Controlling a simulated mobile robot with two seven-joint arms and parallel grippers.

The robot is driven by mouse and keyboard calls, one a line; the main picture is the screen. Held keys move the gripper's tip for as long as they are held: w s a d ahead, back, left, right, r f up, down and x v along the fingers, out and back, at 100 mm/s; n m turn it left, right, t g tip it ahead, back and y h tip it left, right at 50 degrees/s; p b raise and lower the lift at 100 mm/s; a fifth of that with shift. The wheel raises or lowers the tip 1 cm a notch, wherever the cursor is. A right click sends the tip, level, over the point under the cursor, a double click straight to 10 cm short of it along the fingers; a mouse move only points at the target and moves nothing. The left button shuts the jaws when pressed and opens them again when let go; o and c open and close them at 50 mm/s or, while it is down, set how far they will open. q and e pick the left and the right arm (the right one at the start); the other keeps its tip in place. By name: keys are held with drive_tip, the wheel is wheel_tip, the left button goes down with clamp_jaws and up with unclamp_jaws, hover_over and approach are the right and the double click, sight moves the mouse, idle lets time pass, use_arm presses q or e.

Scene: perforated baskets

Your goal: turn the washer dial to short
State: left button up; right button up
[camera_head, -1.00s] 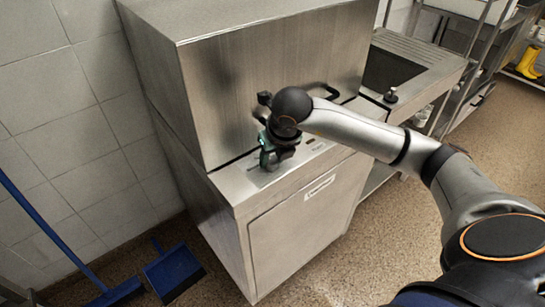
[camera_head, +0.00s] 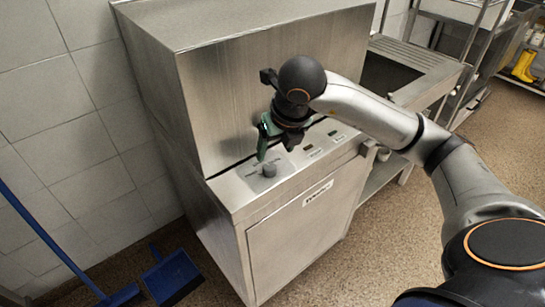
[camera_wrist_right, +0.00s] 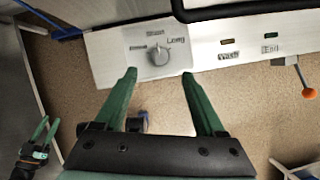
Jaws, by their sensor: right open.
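The grey washer dial (camera_head: 269,170) sits on the panel's left part, uncovered. In the right wrist view the dial (camera_wrist_right: 159,56) has small labels around its top; "Long" is to its upper right, and the others are too small to read surely. Its exact pointing is unclear. My right gripper (camera_head: 264,143) is above the panel, apart from the dial. In the wrist view its green fingers (camera_wrist_right: 158,76) are spread, with nothing between them and the dial beyond their tips. My left gripper (camera_wrist_right: 46,122) shows at the wrist view's lower left, its fingers apart.
The steel washer's control panel (camera_wrist_right: 110,58) also carries "Wash" (camera_wrist_right: 228,49) and "End" (camera_wrist_right: 270,45) indicators. The tall hood wall (camera_head: 250,75) rises behind the panel. A black handle bar (camera_wrist_right: 245,10) crosses the wrist view's top. A blue dustpan (camera_head: 172,276) stands on the floor at left.

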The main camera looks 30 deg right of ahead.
drive_tip(key=v, duration=0.4)
idle(0.5)
